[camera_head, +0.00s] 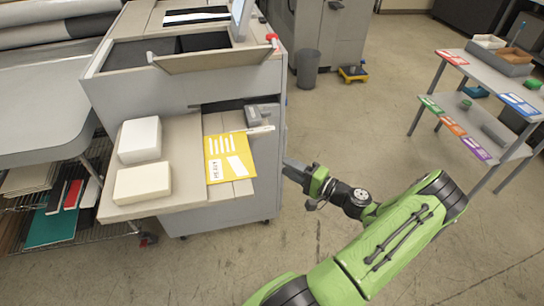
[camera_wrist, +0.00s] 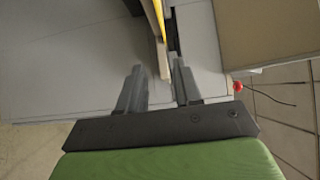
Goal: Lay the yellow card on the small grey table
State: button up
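The yellow card (camera_head: 228,160) lies flat on the pale side shelf of a grey machine, with white lines and a white block printed on it. In the wrist view a thin yellow edge (camera_wrist: 159,18) shows at the top, above the beige shelf edge. My gripper (camera_head: 290,171) is beside the shelf's right side, right of the card. In the wrist view my gripper (camera_wrist: 156,66) is open, with the shelf edge in line with the gap between its fingers. A grey two-tier table (camera_head: 468,66) stands at the right; a larger grey table (camera_head: 40,100) is at the left.
Two white blocks (camera_head: 139,139) sit left of the card. A grey device (camera_head: 262,114) is behind it on the shelf. A grey bin (camera_head: 307,69) and a yellow-and-blue item (camera_head: 353,73) stand on the floor. The two-tier table holds coloured labels and trays. Floor between is clear.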

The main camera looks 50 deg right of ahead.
jog(key=w+a, duration=0.1)
jog(key=w, duration=1.3)
jog(key=shift+w+r, duration=0.15)
jog(key=shift+w, duration=0.05)
grip_shut()
